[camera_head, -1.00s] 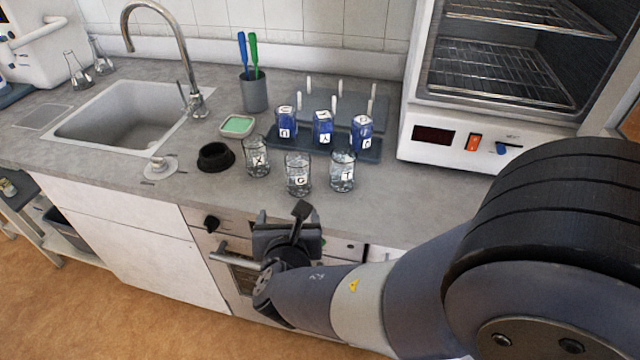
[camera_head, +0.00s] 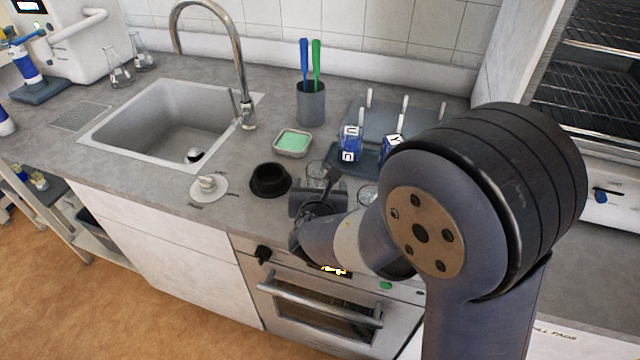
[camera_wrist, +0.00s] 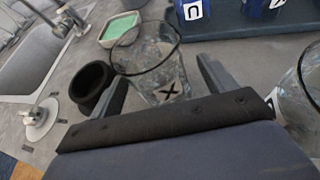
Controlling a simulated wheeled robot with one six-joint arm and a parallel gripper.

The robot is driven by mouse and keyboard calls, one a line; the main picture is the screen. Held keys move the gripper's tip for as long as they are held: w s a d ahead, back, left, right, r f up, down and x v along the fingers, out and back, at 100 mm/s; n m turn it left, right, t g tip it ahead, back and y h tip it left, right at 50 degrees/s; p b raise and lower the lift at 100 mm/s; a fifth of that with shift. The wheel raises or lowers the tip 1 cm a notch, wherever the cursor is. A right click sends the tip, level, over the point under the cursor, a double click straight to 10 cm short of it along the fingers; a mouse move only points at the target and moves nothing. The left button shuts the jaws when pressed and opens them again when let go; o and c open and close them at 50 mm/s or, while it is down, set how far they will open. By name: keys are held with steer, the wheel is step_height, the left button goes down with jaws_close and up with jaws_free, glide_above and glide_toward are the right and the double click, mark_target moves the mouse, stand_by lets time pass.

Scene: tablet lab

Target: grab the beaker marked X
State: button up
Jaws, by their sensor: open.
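The beaker marked X (camera_wrist: 152,62) is clear glass and stands upright on the counter in the wrist view, its label facing me. In the head view only its upper part (camera_head: 317,172) shows behind my gripper. My gripper (camera_wrist: 163,82) is open, with one finger on each side of the beaker's near part in the picture. The head view shows my gripper (camera_head: 322,187) above the counter's front part, in front of the beaker. I cannot tell whether the fingers touch the glass.
A black round holder (camera_head: 270,181) stands left of the beaker, near a green sponge dish (camera_head: 293,143). Another clear beaker (camera_wrist: 300,98) is close on the right. The sink (camera_head: 165,130) lies left.

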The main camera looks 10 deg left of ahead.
steer(key=shift+w+a+f, duration=0.15)
steer(key=shift+w+f, duration=0.15)
steer(key=shift+w, duration=0.3)
steer(key=shift+c, duration=0.2)
steer(key=c, duration=1.1)
